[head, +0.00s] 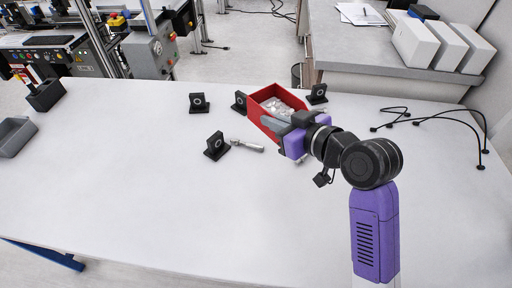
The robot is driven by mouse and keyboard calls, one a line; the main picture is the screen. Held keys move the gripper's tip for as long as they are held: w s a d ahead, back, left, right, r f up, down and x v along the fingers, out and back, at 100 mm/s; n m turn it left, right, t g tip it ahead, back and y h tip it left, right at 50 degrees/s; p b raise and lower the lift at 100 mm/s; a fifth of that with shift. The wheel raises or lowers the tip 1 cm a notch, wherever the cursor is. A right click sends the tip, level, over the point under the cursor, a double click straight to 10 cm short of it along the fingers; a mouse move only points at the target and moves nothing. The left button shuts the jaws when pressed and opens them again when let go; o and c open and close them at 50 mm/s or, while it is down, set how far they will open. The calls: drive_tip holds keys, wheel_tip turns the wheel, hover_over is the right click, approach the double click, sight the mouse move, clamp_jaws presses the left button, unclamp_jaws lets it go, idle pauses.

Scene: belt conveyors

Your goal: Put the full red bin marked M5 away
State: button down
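A red open-topped bin (261,98) stands on the white table (130,190), with small pale or silvery pieces (279,107) inside. No M5 mark is readable on it from here. My gripper (272,124) reaches in from the right, at the near side of the bin.
Black blocks with round faces stand around the bin, such as one left (198,103) and one nearer (215,146). A silver metal part (246,145) lies in front. Black cables (440,118) lie right; a grey bin (14,136) sits far left. The table's left middle is clear.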

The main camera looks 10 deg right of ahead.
wheel_tip(320, 180, down, 20)
drive_tip(key=shift+r, duration=0.2)
drive_tip(key=shift+f, duration=0.2)
idle(0.3)
drive_tip(key=c, duration=1.6)
unclamp_jaws()
drive_tip(key=shift+c, duration=0.2)
drive_tip(key=shift+r, duration=0.1)
drive_tip(key=shift+r, duration=0.15)
drive_tip(key=b+v, duration=0.1)
drive_tip(key=v, duration=1.1)
drive_tip(key=shift+b, duration=0.3)
